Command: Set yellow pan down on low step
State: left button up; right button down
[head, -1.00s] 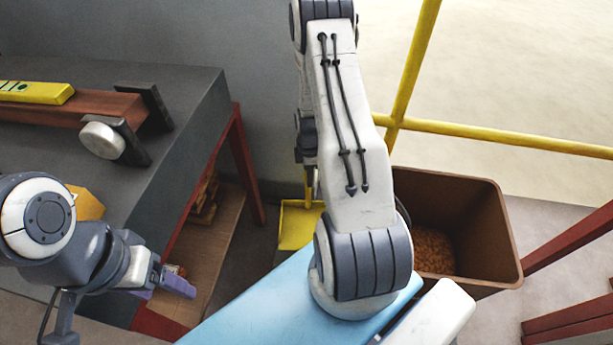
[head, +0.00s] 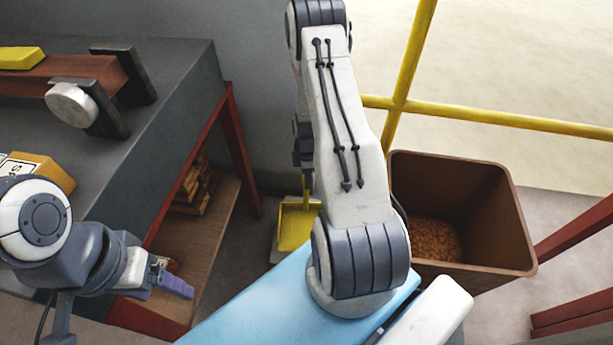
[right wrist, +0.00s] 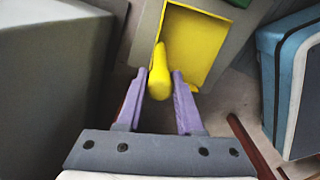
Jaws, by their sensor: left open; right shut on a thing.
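The yellow pan (head: 295,228) is low down between the workbench and my blue body in the head view. Its upright handle (right wrist: 160,72) is between the purple fingers of my right gripper (right wrist: 161,84), which is shut on it. The low step (head: 281,254) shows as a pale grey edge under and around the pan; its grey surface (right wrist: 232,52) also borders the pan in the right wrist view. I cannot tell whether the pan touches the step. My left gripper (head: 172,283) is open and empty, beside the bench's lower shelf. My right arm hides part of the area.
A grey workbench (head: 185,120) with red legs stands at left, with wood pieces (head: 195,185) on its lower shelf. A brown bin (head: 475,200) with orange-brown contents stands at right. A yellow railing (head: 480,115) runs behind. Grey floor lies around the step.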

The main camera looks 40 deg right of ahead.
jog(key=shift+f+b, duration=0.3)
jog(key=shift+f, duration=0.2)
dwell(0.3)
jog(key=shift+c, duration=2.3)
grip_release()
notch_tip(320, 180, up, 10)
jog(key=p, duration=0.4)
jog(key=shift+a+r, duration=0.1)
jog(key=shift+r, duration=0.15)
jog(key=s+a+r+m, duration=0.1)
jog(key=a+r, duration=0.8)
jog(key=a, duration=0.3)
jog(key=s+a+r+m, duration=0.1)
jog(key=a+r, duration=0.8)
jog(key=a, duration=0.3)
jog(key=s+a+r+m+y, duration=0.1)
jog(key=s+a+r, duration=0.35)
jog(key=s, duration=0.35)
jog(key=s+a+r+m, duration=0.1)
jog(key=s+a+r, duration=0.3)
jog(key=s, duration=0.5)
notch_tip(320, 180, up, 31)
jog(key=p, duration=3.2)
jog(key=shift+s+a+r, duration=0.2)
jog(key=shift+s+a, duration=0.05)
jog(key=shift+a, duration=0.15)
